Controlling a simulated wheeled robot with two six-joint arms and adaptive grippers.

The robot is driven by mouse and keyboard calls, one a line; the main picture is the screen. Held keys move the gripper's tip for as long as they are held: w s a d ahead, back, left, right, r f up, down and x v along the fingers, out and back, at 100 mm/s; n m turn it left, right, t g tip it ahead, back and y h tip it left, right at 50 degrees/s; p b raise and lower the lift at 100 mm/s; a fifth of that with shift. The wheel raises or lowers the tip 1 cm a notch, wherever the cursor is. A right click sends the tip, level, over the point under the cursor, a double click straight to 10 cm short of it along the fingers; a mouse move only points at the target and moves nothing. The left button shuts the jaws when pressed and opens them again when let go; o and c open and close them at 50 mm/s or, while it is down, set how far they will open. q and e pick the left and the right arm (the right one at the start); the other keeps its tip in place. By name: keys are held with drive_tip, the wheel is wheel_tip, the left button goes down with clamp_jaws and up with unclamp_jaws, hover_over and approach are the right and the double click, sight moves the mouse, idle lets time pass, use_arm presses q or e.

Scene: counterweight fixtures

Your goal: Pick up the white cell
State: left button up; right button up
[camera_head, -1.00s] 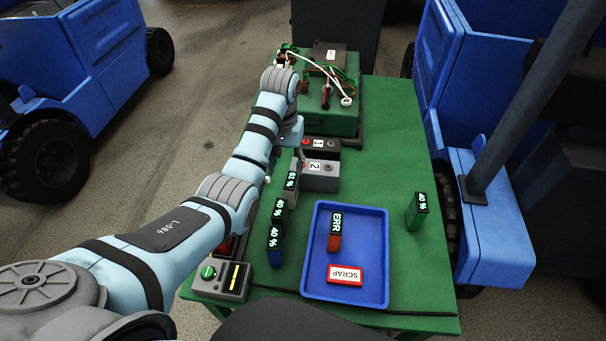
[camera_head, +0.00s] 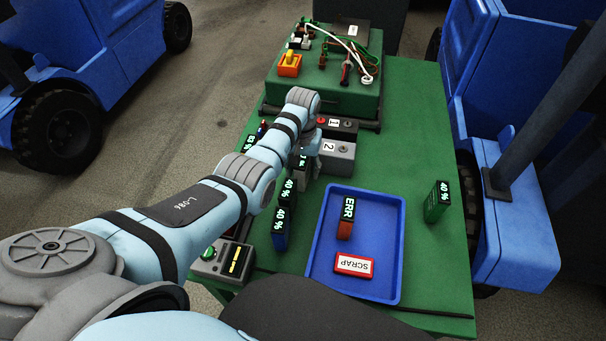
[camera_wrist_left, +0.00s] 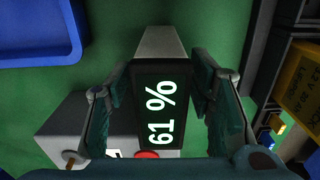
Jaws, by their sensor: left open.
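The white cell (camera_wrist_left: 160,42) stands between the fingers in the left wrist view, its pale body behind a dark display reading 61 %. In the head view it is mostly hidden by my left arm. My left gripper (camera_wrist_left: 160,98) is open, with one finger on each side of the cell's display end. I cannot tell if the fingers touch it. In the head view the left gripper (camera_head: 308,146) is over the cell, beside the grey block marked 2 (camera_head: 337,156). My right gripper is not in view.
Two 40 % cells (camera_head: 281,232) stand close by. A blue tray (camera_head: 385,250) holds an ERR cell (camera_head: 346,218) and a SCRAP sign (camera_head: 353,265). A green 40 % cell (camera_head: 437,203) stands right, on open green tabletop. A wired green box (camera_head: 325,88) is at the back.

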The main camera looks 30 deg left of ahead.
use_arm(q)
drive_tip(key=shift+s+r, duration=0.2)
drive_tip(key=shift+r, duration=0.05)
drive_tip(key=shift+c, duration=0.2)
clamp_jaws()
